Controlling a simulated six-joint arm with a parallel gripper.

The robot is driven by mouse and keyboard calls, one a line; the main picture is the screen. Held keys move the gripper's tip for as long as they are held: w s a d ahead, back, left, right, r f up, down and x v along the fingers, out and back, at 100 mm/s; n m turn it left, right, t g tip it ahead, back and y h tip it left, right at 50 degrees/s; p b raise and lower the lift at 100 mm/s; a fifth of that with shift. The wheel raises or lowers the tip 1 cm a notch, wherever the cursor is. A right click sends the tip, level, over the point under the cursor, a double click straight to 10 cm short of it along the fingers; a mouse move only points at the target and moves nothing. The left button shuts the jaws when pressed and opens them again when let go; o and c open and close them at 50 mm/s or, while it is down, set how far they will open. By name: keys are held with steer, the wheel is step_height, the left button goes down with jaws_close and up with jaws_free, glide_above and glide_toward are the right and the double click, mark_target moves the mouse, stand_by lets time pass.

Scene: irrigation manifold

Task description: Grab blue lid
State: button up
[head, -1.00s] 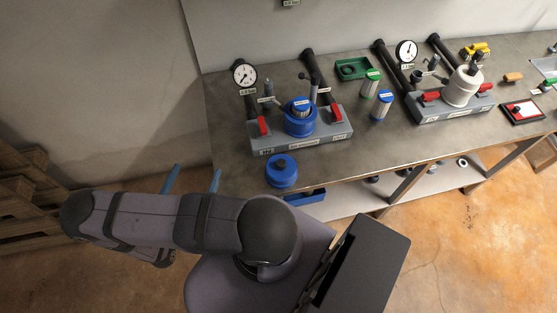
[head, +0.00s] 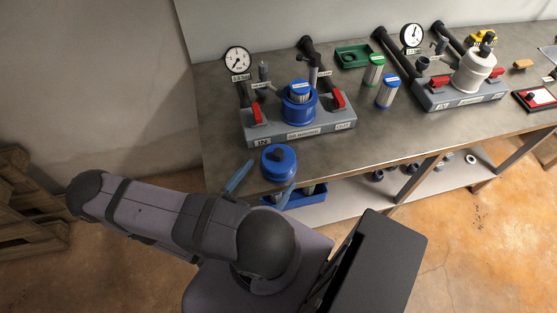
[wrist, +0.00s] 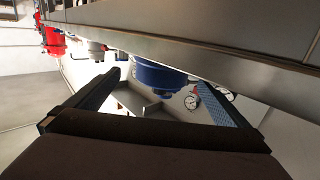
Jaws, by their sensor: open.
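The blue lid (head: 279,158), round with a dark knob on top, sits at the front edge of the grey bench (head: 365,150). My gripper (head: 270,174) is open, with one blue finger at the lid's left and the other in front of its lower right. In the wrist view the lid (wrist: 158,76) shows between the spread fingertips of my gripper (wrist: 160,82), a little beyond them. I cannot tell whether either finger touches it.
A blue filter housing (head: 298,108) stands on a grey manifold block (head: 300,132) with red levers behind the lid. A blue bin (head: 308,197) is below the bench edge.

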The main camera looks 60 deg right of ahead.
mark_target(279, 161)
steer(key=shift+d+f+p, duration=0.1)
steer(key=shift+d+p, duration=0.25)
steer(key=shift+d, duration=0.7)
steer(key=shift+d, duration=0.1)
steer(key=shift+w+d+p, duration=0.1)
steer(key=shift+d+p, duration=0.75)
steer(key=shift+d, duration=0.65)
steer(key=shift+w+d+f, duration=0.1)
steer(key=shift+d, duration=0.9)
steer(key=c, duration=1.2)
